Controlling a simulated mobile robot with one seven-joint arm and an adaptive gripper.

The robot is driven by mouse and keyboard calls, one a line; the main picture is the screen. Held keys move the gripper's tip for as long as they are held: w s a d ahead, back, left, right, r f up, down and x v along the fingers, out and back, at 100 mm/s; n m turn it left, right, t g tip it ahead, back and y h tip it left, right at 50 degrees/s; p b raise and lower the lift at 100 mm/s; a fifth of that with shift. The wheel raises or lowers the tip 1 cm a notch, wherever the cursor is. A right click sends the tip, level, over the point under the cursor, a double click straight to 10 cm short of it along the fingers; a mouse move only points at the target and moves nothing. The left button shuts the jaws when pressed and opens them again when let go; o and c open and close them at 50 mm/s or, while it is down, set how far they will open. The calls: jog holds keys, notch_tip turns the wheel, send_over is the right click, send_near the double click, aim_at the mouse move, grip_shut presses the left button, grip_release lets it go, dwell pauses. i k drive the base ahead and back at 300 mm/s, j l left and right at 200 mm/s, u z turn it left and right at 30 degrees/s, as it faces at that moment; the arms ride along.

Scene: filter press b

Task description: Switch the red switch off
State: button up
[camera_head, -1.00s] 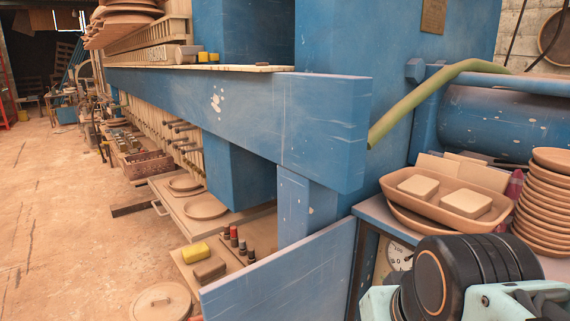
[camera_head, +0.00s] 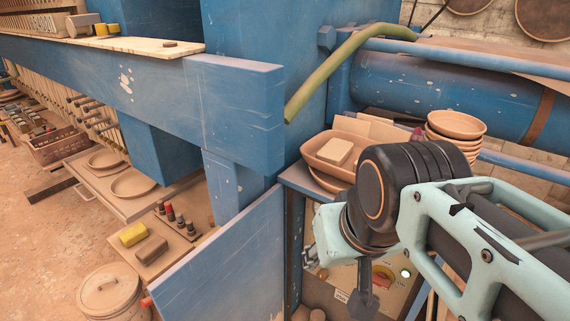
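The red switch (camera_head: 382,282) shows as a small red part on a yellow plate, on a light panel at the lower right. It is partly covered by my arm, so its exact position is hard to tell. A green light (camera_head: 406,273) glows beside it, to the right. My arm, with a black joint and pale teal links, reaches in from the right in front of the panel's upper part.
A blue metal plate (camera_head: 225,265) stands left of the panel, below a thick blue beam (camera_head: 235,115). A tray (camera_head: 318,150) with a pale block and stacked bowls (camera_head: 455,124) sit above the panel. A lidded pot (camera_head: 110,293) stands on the floor at left, where there is open ground.

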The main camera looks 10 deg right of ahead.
aim_at(380, 279)
jog(key=z, duration=0.95)
jog(key=l+u, duration=0.2)
jog(key=i+l+u, duration=0.2)
jog(key=l, duration=0.15)
jog(key=k+j+z, duration=0.1)
jog(key=j+z, duration=0.35)
jog(key=j, duration=0.15)
